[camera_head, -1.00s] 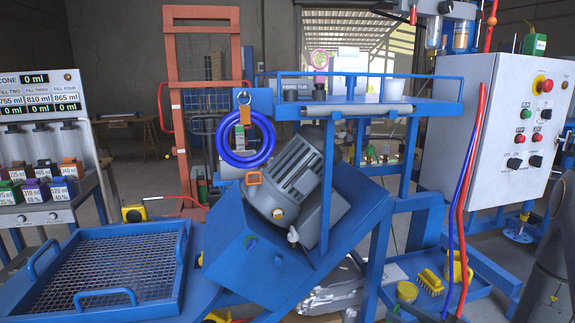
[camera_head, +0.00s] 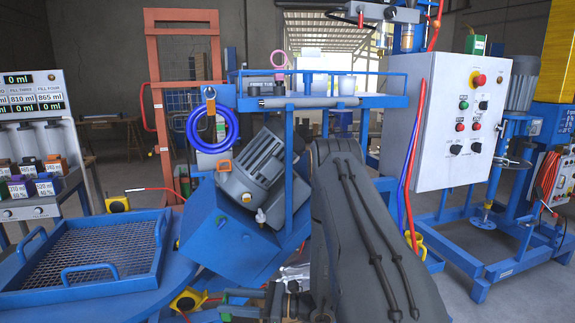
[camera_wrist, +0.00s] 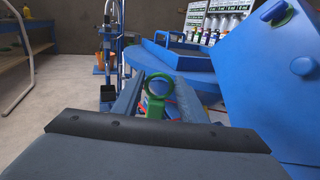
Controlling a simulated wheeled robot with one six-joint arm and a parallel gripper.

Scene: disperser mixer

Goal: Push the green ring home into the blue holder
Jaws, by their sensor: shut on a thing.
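The green ring (camera_wrist: 154,105) is between the fingers of my gripper (camera_wrist: 158,94) in the wrist view, with its round loop away from the palm and a solid green part below. My gripper is shut on it. In the head view my gripper (camera_head: 245,303) is low at the bottom edge, and the ring is hard to make out there. The sloping blue housing (camera_head: 228,245) is just above it and carries a small green spot. In the wrist view two round blue fittings (camera_wrist: 303,66) are on this housing at the right, the upper one with green. I cannot tell which is the blue holder.
A blue mesh tray (camera_head: 85,262) lies on the blue table at left. A grey motor (camera_head: 250,170) and a blue hose coil (camera_head: 212,129) are above the housing. A grey control cabinet (camera_head: 445,120) stands at right. Floor shows at right.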

